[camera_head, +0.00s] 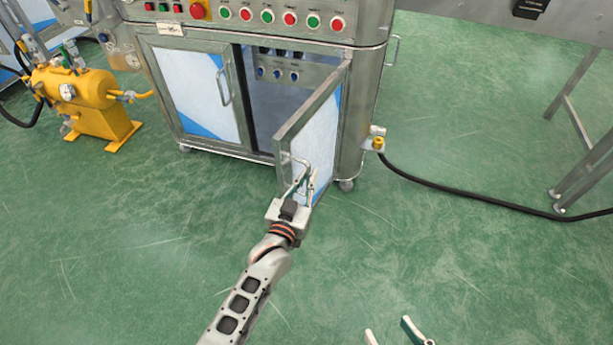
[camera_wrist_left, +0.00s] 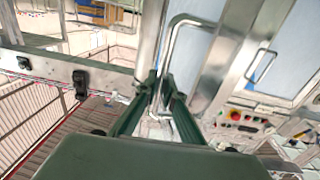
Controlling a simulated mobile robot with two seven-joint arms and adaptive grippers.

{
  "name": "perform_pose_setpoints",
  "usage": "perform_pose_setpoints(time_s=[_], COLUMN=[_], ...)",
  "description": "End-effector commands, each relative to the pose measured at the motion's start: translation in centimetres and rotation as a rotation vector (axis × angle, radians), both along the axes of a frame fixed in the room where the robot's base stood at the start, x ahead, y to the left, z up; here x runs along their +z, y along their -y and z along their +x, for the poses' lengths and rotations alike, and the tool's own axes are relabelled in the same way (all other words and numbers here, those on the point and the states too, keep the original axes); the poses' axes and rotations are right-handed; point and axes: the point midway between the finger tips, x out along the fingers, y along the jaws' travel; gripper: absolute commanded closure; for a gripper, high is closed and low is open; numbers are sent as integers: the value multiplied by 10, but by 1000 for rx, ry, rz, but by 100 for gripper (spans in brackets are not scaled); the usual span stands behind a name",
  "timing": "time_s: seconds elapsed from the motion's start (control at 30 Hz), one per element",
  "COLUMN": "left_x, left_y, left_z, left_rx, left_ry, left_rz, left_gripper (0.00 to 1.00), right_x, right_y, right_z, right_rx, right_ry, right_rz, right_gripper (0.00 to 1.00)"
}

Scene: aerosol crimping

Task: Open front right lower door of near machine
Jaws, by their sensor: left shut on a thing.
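The near machine (camera_head: 250,45) is a steel cabinet with two lower doors under a button panel. Its front right lower door (camera_head: 315,140) is swung well open toward me, showing the cabinet's inside (camera_head: 280,90). My left gripper (camera_head: 300,178) is shut on the door handle (camera_head: 290,158), a bent metal bar. In the left wrist view the handle (camera_wrist_left: 173,42) runs down between the fingertips of the left gripper (camera_wrist_left: 160,88). The left lower door (camera_head: 200,92) is closed. My right gripper (camera_head: 390,333) shows at the bottom edge, its two fingertips apart and empty.
A yellow tank (camera_head: 95,95) stands on the floor at the left. A black hose (camera_head: 460,196) runs across the floor to the right from a yellow fitting (camera_head: 378,143) at the machine's corner. A metal table frame (camera_head: 580,130) stands at the right. The green floor in front is clear.

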Motion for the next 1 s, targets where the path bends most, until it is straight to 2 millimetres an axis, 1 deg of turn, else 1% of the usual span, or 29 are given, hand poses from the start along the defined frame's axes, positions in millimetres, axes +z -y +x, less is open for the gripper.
perform_pose_setpoints(time_s=[0.03,0.3,0.33,0.4,0.63,0.77,0.87,1.0], left_x=[-5,-5,-6,-5,-2,0,6,24], left_y=[-1,-1,-1,-1,-1,0,0,-1], left_z=[-2,-2,-2,-2,-1,-1,0,-1], left_rx=[0,0,0,0,0,0,0,1], left_ry=[-7,-7,-7,-6,-3,-1,1,2], left_rz=[3,3,3,3,1,0,0,0], left_gripper=[100,100,89,75,75,75,75,75], right_x=[-1,-4,-4,-6,-10,-5,-5,-5], right_y=[0,0,0,0,0,2,1,1], right_z=[0,-3,-4,-5,-8,-3,-3,-3], right_rx=[0,-1,-1,-1,1,-3,-2,-2], right_ry=[-2,-11,-13,-17,-27,-13,-13,-12], right_rz=[0,-1,-2,-2,-5,-6,-5,-4], right_gripper=[60,60,60,60,60,60,60,60])
